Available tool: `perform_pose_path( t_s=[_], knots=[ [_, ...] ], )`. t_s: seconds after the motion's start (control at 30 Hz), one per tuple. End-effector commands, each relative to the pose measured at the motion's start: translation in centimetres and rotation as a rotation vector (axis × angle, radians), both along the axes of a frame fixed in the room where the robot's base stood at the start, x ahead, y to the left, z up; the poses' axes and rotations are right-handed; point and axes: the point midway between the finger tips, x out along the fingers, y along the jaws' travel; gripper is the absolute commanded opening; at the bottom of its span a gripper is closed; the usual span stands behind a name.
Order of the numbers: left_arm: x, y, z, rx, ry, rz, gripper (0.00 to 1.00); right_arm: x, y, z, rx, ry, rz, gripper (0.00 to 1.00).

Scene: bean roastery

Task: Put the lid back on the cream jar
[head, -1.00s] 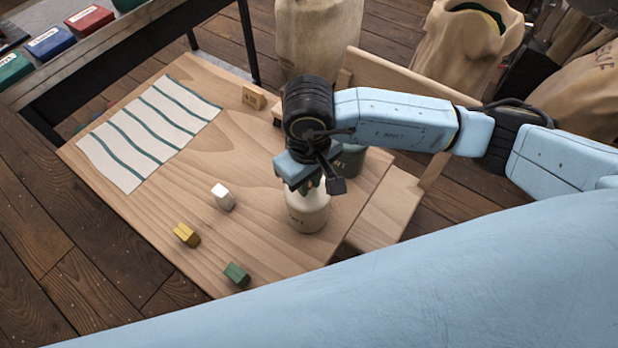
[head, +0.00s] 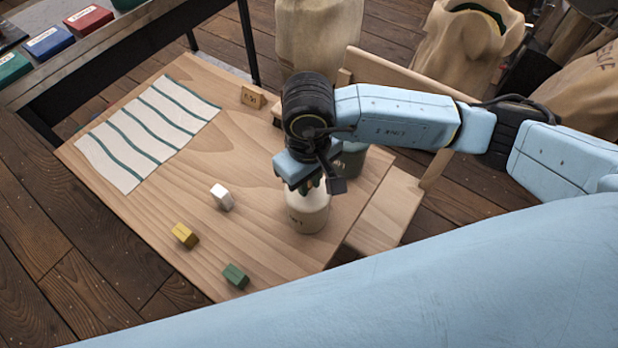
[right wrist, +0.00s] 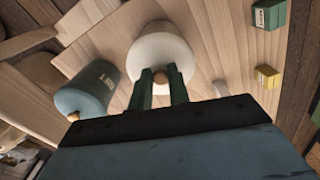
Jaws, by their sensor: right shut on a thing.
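The cream jar (head: 307,213) stands upright near the right edge of the wooden table. My right gripper (head: 313,186) points down right above it, shut on the small wooden knob of the cream jar's lid. In the right wrist view the green fingers close around this knob, and the pale round jar (right wrist: 160,48) lies straight beyond them. The fingers hide much of the lid, and I cannot tell whether it sits flush on the rim. My left gripper is not in view.
White (head: 222,197), yellow (head: 185,235) and green (head: 236,276) blocks lie to the left and front. A striped cloth (head: 150,130) and a small wooden sign (head: 252,97) are farther back.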

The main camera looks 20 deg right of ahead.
Motion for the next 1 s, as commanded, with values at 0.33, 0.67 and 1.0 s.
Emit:
perform_pose_path(
  t_s=[0.33, 0.67, 1.0],
  knots=[
    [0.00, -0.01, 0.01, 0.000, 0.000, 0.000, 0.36, 0.00, 0.01, 0.00, 0.000, 0.000, 0.000, 0.43],
    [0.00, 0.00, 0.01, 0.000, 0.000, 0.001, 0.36, 0.00, 0.01, -0.01, 0.000, 0.000, 0.000, 0.64],
    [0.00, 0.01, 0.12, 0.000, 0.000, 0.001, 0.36, 0.02, 0.02, 0.23, 0.000, -0.001, 0.000, 0.65]
  ],
)
